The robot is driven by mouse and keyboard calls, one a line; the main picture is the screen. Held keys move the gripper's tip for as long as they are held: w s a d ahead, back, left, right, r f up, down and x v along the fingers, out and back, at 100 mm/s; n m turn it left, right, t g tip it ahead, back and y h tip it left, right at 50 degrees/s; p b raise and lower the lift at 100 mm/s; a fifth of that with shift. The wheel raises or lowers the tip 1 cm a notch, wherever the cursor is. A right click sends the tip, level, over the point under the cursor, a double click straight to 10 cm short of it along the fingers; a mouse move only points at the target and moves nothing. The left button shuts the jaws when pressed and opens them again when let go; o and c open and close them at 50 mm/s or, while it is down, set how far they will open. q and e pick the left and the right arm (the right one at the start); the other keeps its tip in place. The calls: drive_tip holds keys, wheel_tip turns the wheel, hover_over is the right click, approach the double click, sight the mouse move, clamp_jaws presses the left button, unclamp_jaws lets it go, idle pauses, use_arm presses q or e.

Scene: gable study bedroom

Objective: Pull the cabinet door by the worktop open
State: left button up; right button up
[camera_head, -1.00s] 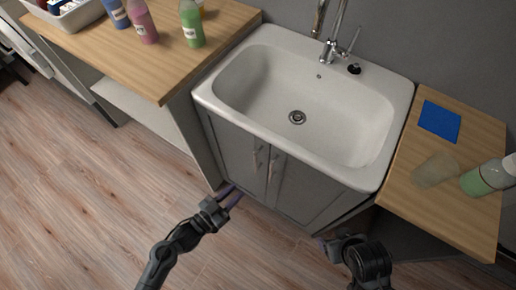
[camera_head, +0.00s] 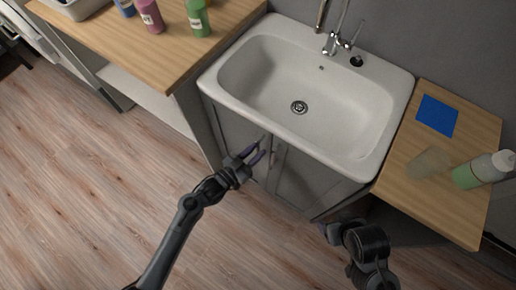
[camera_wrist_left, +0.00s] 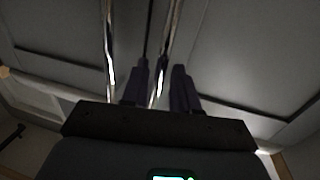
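The grey cabinet (camera_head: 300,182) under the white sink has two doors that look closed, each with an upright metal handle near the middle seam. My left gripper (camera_head: 256,154) is in front of these handles in the head view, with its two fingers apart. In the left wrist view my left gripper (camera_wrist_left: 160,88) is open; one shiny bar handle (camera_wrist_left: 165,50) runs into the gap between the fingers, and another bar handle (camera_wrist_left: 109,45) is left of them. I cannot tell whether the fingers touch a handle. My right gripper (camera_head: 323,231) is low at the right, its fingers mostly hidden.
The white sink (camera_head: 235,75) overhangs the doors. A wooden worktop (camera_head: 170,60) with bottles is on the left. Another wooden worktop (camera_head: 465,205) on the right holds a blue square (camera_head: 437,115), a cup and a green bottle (camera_head: 482,171). The floor in front is clear.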

use_arm(q)
drive_tip(key=shift+w+d, duration=0.45)
drive_tip(key=shift+d, duration=0.1)
clamp_jaws()
